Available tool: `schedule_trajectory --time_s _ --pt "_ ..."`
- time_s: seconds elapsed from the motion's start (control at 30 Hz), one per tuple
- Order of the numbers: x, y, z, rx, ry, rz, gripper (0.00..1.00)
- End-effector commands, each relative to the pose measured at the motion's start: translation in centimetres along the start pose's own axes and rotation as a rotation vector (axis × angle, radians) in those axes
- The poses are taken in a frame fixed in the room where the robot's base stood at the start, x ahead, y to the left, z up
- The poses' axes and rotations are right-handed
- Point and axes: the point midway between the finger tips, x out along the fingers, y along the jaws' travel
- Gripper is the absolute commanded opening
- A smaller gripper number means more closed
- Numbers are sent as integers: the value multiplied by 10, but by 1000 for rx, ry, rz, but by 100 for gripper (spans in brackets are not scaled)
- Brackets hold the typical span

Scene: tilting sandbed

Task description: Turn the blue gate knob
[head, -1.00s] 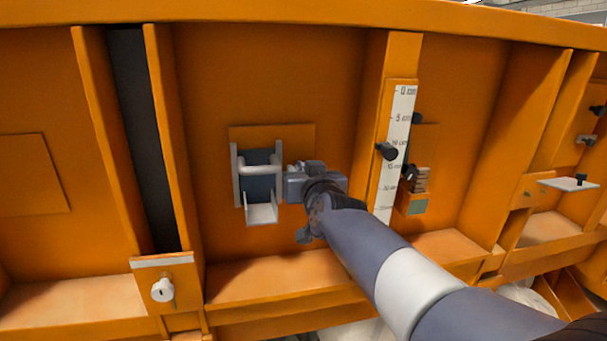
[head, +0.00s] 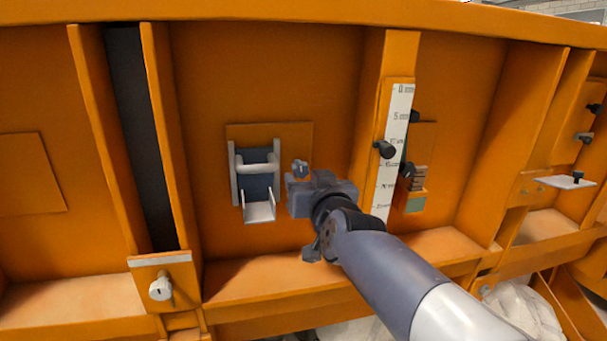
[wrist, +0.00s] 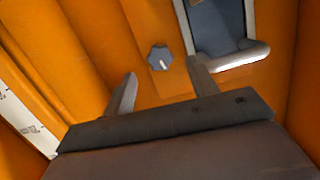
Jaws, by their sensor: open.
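The gate knob (head: 300,169) is small, lobed and grey-blue, on the orange panel just right of the gate. In the wrist view the knob (wrist: 160,58) shows whole, with a pale mark toward its lower edge. The gate (head: 237,190) has a pale metal frame, a dark blue plate, a handle bar and a spout; part of its frame (wrist: 243,57) shows at the upper right of the wrist view. My gripper (wrist: 163,80) is open and empty, its fingers spread to either side below the knob. In the head view my gripper (head: 303,190) appears just below the knob, apart from it.
A white scale (head: 391,150) with a black knob (head: 384,149) stands on the post to the right. An orange ledge (head: 260,283) runs below the panel.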

Motion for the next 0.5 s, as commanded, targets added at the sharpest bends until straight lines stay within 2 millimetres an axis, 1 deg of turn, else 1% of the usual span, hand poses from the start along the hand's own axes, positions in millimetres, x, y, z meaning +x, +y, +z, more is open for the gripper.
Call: schedule_trajectory --time_s 0.03,0.2,0.3,0.5 --pt "-10 0 -2 0 2 0 55" --pt "-33 0 -2 1 1 0 55" --pt "-41 0 -1 1 0 0 55" --pt "-48 0 0 1 -1 0 55"
